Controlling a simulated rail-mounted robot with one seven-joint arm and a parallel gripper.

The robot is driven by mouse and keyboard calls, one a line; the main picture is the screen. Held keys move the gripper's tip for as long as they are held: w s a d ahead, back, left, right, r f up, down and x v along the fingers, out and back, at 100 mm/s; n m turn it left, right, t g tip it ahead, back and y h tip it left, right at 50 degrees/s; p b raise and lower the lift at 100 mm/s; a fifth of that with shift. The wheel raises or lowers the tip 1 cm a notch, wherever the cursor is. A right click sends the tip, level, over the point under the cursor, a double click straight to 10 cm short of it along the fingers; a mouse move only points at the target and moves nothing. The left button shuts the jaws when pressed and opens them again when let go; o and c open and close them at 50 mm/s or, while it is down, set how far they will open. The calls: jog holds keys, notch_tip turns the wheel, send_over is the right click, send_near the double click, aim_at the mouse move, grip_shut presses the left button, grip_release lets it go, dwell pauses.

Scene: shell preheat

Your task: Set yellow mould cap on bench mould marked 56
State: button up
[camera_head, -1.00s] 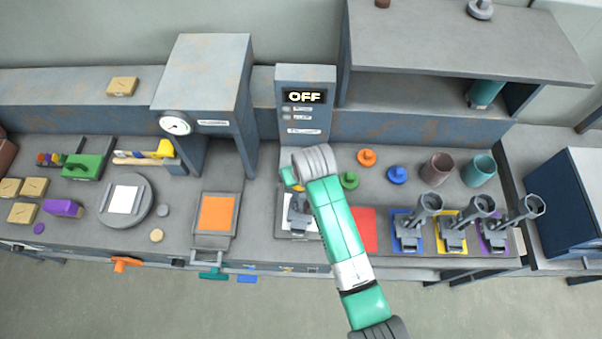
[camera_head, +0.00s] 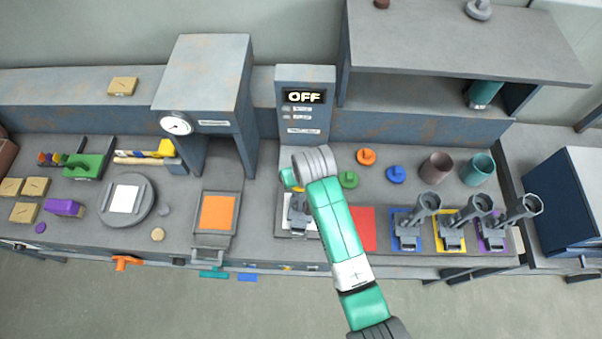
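A small yellow patch (camera_head: 298,188), which may be the yellow mould cap, shows beside my wrist, mostly hidden by my arm. A grey piece (camera_head: 298,208) stands over a white mat (camera_head: 285,228) just below it; I cannot tell whether it is a mould or part of my gripper. Grey moulds with upright cups stand on a blue mat (camera_head: 398,243), a yellow mat (camera_head: 442,243) and a purple mat (camera_head: 486,244). No number 56 is legible. My gripper's fingers cannot be made out behind my wrist.
Green (camera_head: 349,180), orange (camera_head: 366,157) and blue (camera_head: 396,174) caps stand behind the mats. A brown cup (camera_head: 436,167) and a teal cup (camera_head: 478,170) stand to the right. A post with an OFF display (camera_head: 304,97) rises behind my wrist. A red mat (camera_head: 367,230) lies right of my arm.

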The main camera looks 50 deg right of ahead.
jog(key=shift+r+p, duration=0.1)
jog(key=shift+p, duration=0.2)
jog(key=shift+f+b, duration=0.45)
jog(key=shift+f, duration=0.4)
dwell(0.4)
jog(key=o, duration=0.7)
jog(key=shift+r, duration=0.15)
jog(key=p+v, duration=0.8)
jog(key=p, duration=0.1)
jog(key=shift+v, duration=1.45)
